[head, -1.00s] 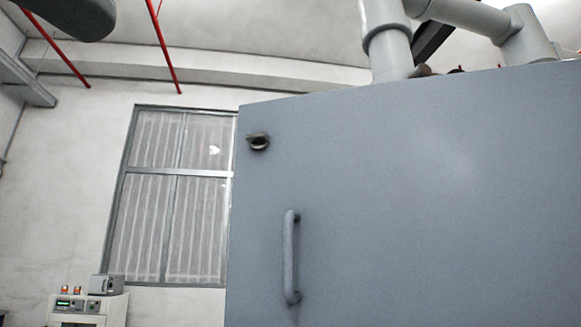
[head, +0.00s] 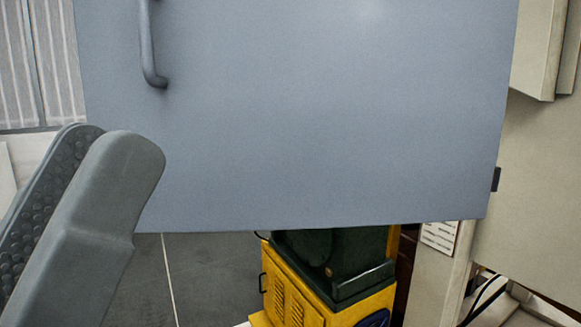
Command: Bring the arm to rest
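My gripper (head: 108,142) is in the lower left of the head view, in front of the blue-grey door panel. Its two grey fingers point up and to the right. The studded inner pad of the farther finger shows past the nearer finger, so there is a gap between them. I see nothing held in the gap. The rest of my arm is out of the frame.
A large blue-grey door (head: 320,120) with a bar handle (head: 148,45) fills the middle. Below it stands a yellow cabinet (head: 300,290) with dark green machinery (head: 340,262). A beige cabinet (head: 540,200) is at right. Dark floor (head: 215,275) shows at lower left.

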